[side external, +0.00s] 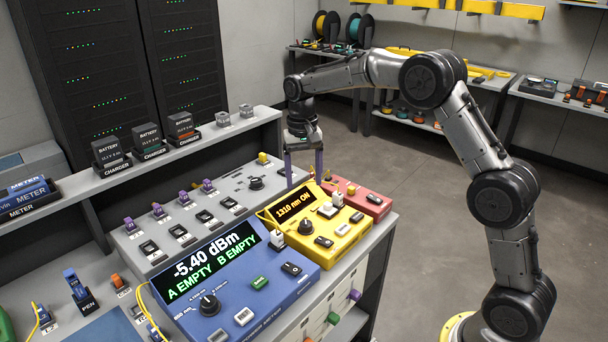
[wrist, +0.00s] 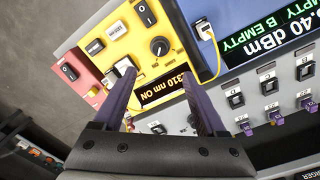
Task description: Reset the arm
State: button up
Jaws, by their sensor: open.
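My gripper (side external: 304,165) hangs from my arm over the back part of the bench, just behind the yellow light source box. Its two purple fingers are apart with nothing between them. In the wrist view my gripper (wrist: 165,90) points at the yellow box (wrist: 120,50), whose screen reads 1310 nm ON. The yellow box (side external: 345,238) stands beside the blue meter box (side external: 255,295), which shows -5.40 dBm, A EMPTY and B EMPTY. I cannot tell the exact gap between the fingertips and the box.
A red box (side external: 372,202) sits behind the yellow one. A grey panel (side external: 130,240) with purple connectors and black ports lies to the left. Several battery chargers (side external: 150,150) stand on the raised shelf. Open floor (side external: 420,190) lies right of the bench.

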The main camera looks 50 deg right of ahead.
jog(key=shift+r, duration=0.4)
jog(key=s+a+r+n+t, duration=0.1)
jog(key=s+a+r+t, duration=0.1)
jog(key=s+r, duration=0.55)
jog(key=s+a+r+t, duration=0.2)
jog(key=s+r, duration=0.4)
jog(key=r, duration=0.2)
jog(key=s+a+n+t, duration=0.2)
jog(key=s+n, duration=0.1)
jog(key=s, duration=1)
jog(key=s+f+n, duration=0.3)
jog(key=s+f, duration=0.3)
jog(key=f, duration=0.2)
jog(key=shift+s+f, duration=0.3)
jog(key=shift+f, duration=0.05)
